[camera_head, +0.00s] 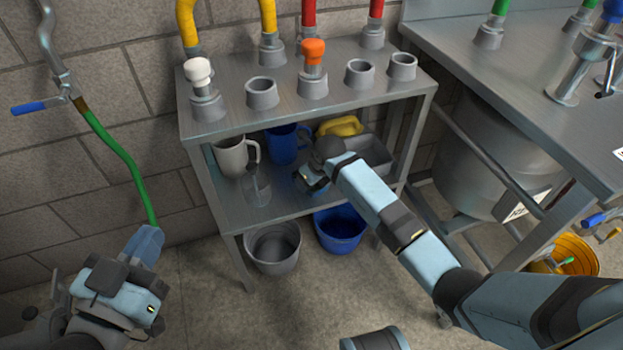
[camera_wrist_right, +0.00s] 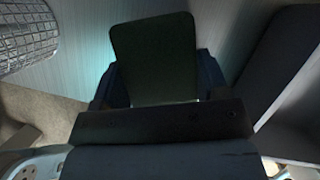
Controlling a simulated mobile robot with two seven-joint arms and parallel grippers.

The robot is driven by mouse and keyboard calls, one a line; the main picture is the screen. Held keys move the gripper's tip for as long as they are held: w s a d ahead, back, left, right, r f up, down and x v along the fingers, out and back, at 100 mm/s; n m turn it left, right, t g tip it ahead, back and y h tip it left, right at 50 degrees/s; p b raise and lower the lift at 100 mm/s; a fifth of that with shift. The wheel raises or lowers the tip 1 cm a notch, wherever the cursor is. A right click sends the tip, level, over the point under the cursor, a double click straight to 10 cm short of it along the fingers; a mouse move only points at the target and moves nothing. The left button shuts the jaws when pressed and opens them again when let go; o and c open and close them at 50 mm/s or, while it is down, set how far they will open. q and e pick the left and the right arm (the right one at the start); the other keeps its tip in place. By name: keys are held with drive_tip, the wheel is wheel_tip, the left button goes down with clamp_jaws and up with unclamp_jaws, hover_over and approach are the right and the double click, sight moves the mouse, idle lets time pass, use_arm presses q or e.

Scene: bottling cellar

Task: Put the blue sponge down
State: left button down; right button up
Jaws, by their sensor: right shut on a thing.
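My right gripper (camera_head: 308,182) reaches in over the lower shelf (camera_head: 232,208) of the steel rack. In the right wrist view, the fingers (camera_wrist_right: 155,85) are shut on a flat, rounded block, the sponge (camera_wrist_right: 153,50). The face I see looks dark green in shadow; no blue face is clear. In the head view I cannot make the sponge out at the gripper. Whether it touches the shelf I cannot tell. My left gripper (camera_head: 146,243) is at the lower left, beside the end of a green hose (camera_head: 125,155); its finger gap is not clear.
On the lower shelf are a white jug (camera_head: 232,156), a blue jug (camera_head: 283,146), a clear vessel (camera_head: 257,190), a yellow item (camera_head: 340,126) and a grey tray (camera_head: 372,150). A grey bucket (camera_head: 273,245) and a blue bucket (camera_head: 340,232) stand below. The shelf's front left is bare.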

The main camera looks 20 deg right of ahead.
drive_tip(key=o, duration=0.8)
drive_tip(key=shift+f, duration=0.1)
use_arm(q)
drive_tip(key=shift+s+f, duration=0.15)
drive_tip(key=shift+f, duration=0.05)
use_arm(e)
drive_tip(key=shift+r, duration=0.35)
drive_tip(key=p+v, duration=0.2)
drive_tip(key=shift+s+d+r, duration=0.1)
drive_tip(key=shift+d+r, duration=0.05)
drive_tip(key=shift+r, duration=0.2)
drive_tip(key=p+v, duration=0.1)
drive_tip(key=v, duration=0.2)
drive_tip(key=shift+s+r+p, duration=0.15)
drive_tip(key=shift+r+p, duration=0.15)
drive_tip(key=shift+p, duration=0.1)
drive_tip(key=shift+s+r, duration=0.1)
drive_tip(key=shift+r, duration=0.15)
drive_tip(key=shift+s, duration=0.1)
use_arm(q)
drive_tip(key=s+n, duration=0.1)
drive_tip(key=d+n+g, duration=0.1)
drive_tip(key=shift+s+d+f+n+y, duration=0.15)
drive_tip(key=shift+s+f+n+y, duration=0.2)
drive_tip(key=shift+s+n+y, duration=0.05)
